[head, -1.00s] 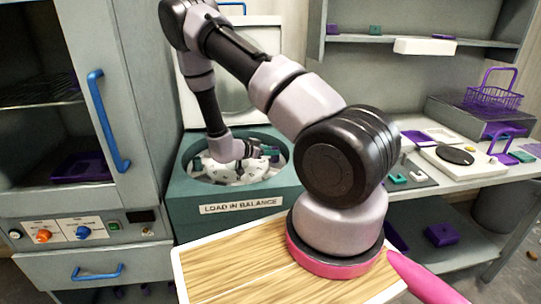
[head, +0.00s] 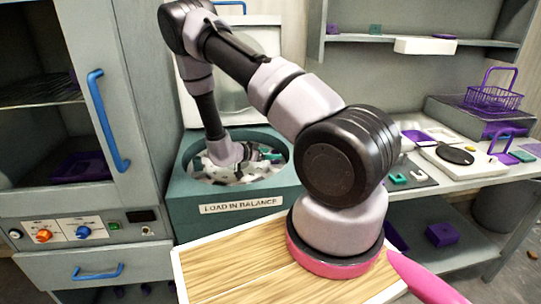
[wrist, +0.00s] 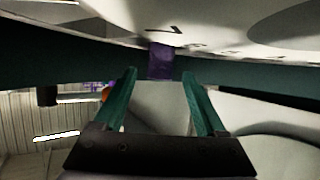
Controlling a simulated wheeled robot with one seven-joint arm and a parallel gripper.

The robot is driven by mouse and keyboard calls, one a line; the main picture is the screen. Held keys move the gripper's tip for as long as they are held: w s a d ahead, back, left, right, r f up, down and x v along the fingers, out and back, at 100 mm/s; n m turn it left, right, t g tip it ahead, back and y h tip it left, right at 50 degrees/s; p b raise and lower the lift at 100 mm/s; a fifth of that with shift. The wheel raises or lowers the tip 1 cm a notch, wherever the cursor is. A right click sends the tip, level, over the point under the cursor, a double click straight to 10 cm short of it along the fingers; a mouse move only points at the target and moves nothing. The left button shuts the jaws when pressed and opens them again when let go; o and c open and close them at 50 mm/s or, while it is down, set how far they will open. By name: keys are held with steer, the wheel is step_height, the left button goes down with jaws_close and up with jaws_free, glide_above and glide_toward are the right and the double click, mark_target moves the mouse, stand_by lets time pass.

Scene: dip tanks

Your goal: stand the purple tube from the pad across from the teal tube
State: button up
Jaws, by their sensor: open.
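My gripper (wrist: 159,73) is open in the wrist view, with its two teal fingers apart. The purple tube (wrist: 160,60) shows between and just beyond the fingertips, against the white numbered rotor (wrist: 215,20); whether it is seated in a hole I cannot tell. In the head view my gripper (head: 268,156) is low inside the round teal-sided centrifuge (head: 235,190), over the white rotor (head: 215,174). The purple tube is not distinct there. I cannot make out the teal tube in either view.
The centrifuge's rim surrounds my gripper, and its lid (head: 232,98) stands raised behind. A grey cabinet (head: 150,95) with a blue handle is on the left. On the right, a bench holds a dark pad (head: 428,182), small parts and a purple basket (head: 494,98).

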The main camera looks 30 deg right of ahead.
steer(key=v, duration=1.1)
steer(key=shift+a+r, duration=0.1)
steer(key=shift+a, duration=0.1)
steer(key=shift+w, duration=0.1)
steer(key=w+a+r+t+y, duration=0.2)
steer(key=w+a+r+y, duration=0.15)
steer(key=r, duration=0.25)
steer(key=w+a+r+t+y, duration=0.1)
steer(key=w+a+r+y, duration=0.1)
steer(key=w+r+y, duration=0.3)
steer(key=s+a+r+n+t+y, duration=0.1)
steer(key=s+a+r+n+y, duration=0.15)
steer(key=r, duration=0.65)
steer(key=s+a+r+n+t+y, duration=0.1)
steer(key=r+y, duration=0.2)
steer(key=r, duration=0.5)
steer(key=s+r+n+y, duration=0.2)
steer(key=s+r+n, duration=0.2)
steer(key=s+r, duration=0.55)
steer(key=s+d+r+n+g+h, duration=0.1)
steer(key=s+d, duration=0.3)
steer(key=s, duration=1.4)
steer(key=shift+s+r+n+g, duration=0.25)
steer(key=shift+n+g, duration=0.35)
steer(key=shift+n, duration=0.25)
